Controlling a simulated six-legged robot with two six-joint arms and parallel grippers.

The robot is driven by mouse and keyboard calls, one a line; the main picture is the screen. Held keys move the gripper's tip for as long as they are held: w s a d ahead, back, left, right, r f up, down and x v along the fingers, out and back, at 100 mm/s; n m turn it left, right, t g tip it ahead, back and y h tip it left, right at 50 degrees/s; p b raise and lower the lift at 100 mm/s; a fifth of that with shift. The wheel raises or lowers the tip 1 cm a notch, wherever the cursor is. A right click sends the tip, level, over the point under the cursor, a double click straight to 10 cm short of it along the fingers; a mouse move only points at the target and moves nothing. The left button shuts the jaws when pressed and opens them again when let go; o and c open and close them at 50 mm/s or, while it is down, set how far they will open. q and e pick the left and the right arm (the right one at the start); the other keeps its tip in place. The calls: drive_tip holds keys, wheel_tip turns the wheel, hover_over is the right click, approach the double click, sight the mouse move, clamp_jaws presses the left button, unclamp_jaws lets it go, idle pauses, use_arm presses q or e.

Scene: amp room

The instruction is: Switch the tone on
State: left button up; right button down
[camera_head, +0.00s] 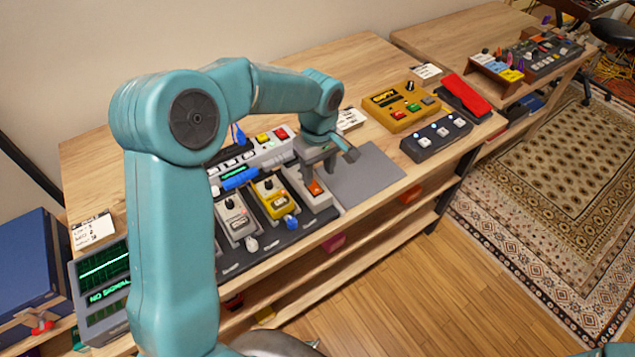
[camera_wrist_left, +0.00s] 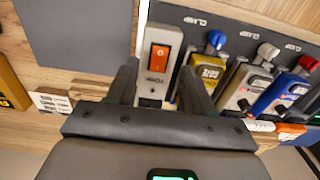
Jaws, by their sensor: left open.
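A light grey switch box with an orange rocker switch (camera_head: 316,188) stands at the right end of the dark pedal board (camera_head: 310,226). The rocker (camera_wrist_left: 161,58) also shows in the left wrist view; its small label is not clearly readable. My left gripper (camera_head: 322,172) is open and empty, just over this box. In the wrist view its fingers (camera_wrist_left: 158,80) lie on either side of the box, below the rocker; whether they touch it I cannot tell. A green-traced screen (camera_head: 105,285) at the left reads "NO SIGNAL".
A yellow pedal (camera_head: 272,198) stands close beside the switch box, with a grey pedal (camera_head: 235,215) beyond it. A grey mat (camera_head: 365,172) lies bare to the right. A yellow unit (camera_head: 400,106), a dark footswitch (camera_head: 436,138) and a red pedal (camera_head: 464,95) stand farther right.

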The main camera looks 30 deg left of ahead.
sight(317, 191)
use_arm(q)
drive_tip(key=f, duration=0.5)
drive_tip(key=shift+a+f, duration=0.15)
drive_tip(key=shift+a, duration=0.05)
drive_tip(key=shift+d+f, duration=0.15)
drive_tip(key=shift+d, duration=0.05)
drive_tip(key=shift+a, duration=0.1)
